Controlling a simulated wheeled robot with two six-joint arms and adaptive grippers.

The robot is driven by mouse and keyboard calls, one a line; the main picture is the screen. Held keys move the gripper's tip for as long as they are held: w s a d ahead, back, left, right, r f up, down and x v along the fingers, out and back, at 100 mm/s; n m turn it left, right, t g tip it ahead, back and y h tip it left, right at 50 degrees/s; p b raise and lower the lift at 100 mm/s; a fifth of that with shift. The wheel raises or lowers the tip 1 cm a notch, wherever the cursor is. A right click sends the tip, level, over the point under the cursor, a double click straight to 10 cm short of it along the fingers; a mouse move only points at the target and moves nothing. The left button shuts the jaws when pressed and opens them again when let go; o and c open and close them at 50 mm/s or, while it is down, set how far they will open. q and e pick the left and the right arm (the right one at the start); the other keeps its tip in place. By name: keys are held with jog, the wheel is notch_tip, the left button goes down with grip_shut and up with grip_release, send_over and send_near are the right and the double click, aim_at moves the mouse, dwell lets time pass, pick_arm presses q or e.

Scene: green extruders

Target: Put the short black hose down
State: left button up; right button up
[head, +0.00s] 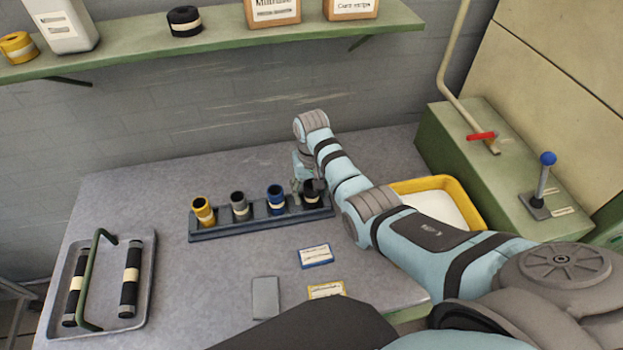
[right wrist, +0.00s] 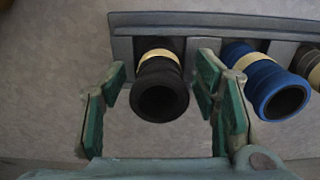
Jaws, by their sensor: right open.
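The short black hose (head: 312,197), with a tan band, stands in the rightmost slot of the dark grey rack (head: 262,224) on the table. In the right wrist view the hose (right wrist: 160,95) shows its open end and sits between my right gripper's fingers. My right gripper (head: 304,184) is open around the hose, with a visible gap beside the left finger. The right finger is close to it, and I cannot tell whether they touch. My left gripper is not in view.
The rack also holds yellow (head: 203,211), grey (head: 239,206) and blue (head: 276,200) hoses. A metal tray (head: 148,262) with two long black hoses and a green handle is at left. A yellow bin (head: 462,190) stands right. Small cards lie in front.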

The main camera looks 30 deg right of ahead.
notch_tip(320, 180, up, 11)
jog(key=shift+p, duration=0.4)
